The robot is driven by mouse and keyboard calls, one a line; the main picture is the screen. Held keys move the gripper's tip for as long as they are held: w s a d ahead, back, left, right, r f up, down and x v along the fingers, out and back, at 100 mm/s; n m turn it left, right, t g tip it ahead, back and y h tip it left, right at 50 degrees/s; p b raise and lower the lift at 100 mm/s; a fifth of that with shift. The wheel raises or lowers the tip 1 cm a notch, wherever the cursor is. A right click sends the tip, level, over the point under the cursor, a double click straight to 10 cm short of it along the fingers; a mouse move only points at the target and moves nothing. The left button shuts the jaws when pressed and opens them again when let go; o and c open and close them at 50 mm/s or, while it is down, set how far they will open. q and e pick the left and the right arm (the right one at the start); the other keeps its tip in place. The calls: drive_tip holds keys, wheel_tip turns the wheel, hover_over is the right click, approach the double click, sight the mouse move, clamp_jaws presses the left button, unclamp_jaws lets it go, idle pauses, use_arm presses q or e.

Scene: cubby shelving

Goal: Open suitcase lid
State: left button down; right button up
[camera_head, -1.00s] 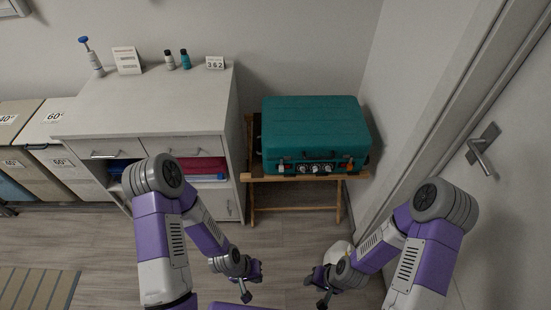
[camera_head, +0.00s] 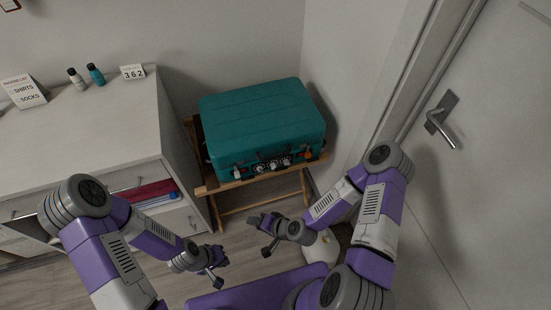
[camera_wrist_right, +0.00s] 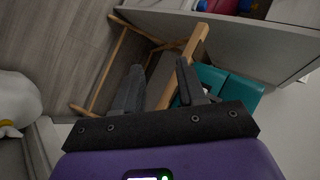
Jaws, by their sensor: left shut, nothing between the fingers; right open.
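The teal suitcase (camera_head: 258,118) lies flat on a wooden folding rack (camera_head: 232,184), its lid closed. Its front, with a handle, dials and latches, faces me; an orange tag hangs at the right. Part of the suitcase also shows in the right wrist view (camera_wrist_right: 242,88), behind the fingers. My left gripper (camera_head: 217,272) is shut and empty, low and in front of the rack. My right gripper (camera_head: 260,234) is open and empty, below the suitcase's front and apart from it. Its fingers show in the right wrist view (camera_wrist_right: 158,90).
A pale cabinet (camera_head: 95,135) with bottles and cards on top stands left of the rack; a drawer or shelf holds red and blue items. A door with a handle (camera_head: 438,118) is at the right. A white rounded object (camera_head: 322,248) sits on the floor near my right arm.

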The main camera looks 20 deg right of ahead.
drive_tip(key=w+d+r+m+t+h, duration=0.6)
drive_tip(key=w+d+r+m+t, duration=0.3)
drive_tip(key=w+d+m, duration=0.25)
drive_tip(key=b+x, duration=0.2)
drive_tip(key=x, duration=0.5)
drive_tip(key=shift+w+d+f+n+b, duration=0.2)
drive_tip(key=shift+d+n+b, duration=0.15)
drive_tip(key=shift+d+n, duration=0.1)
clamp_jaws()
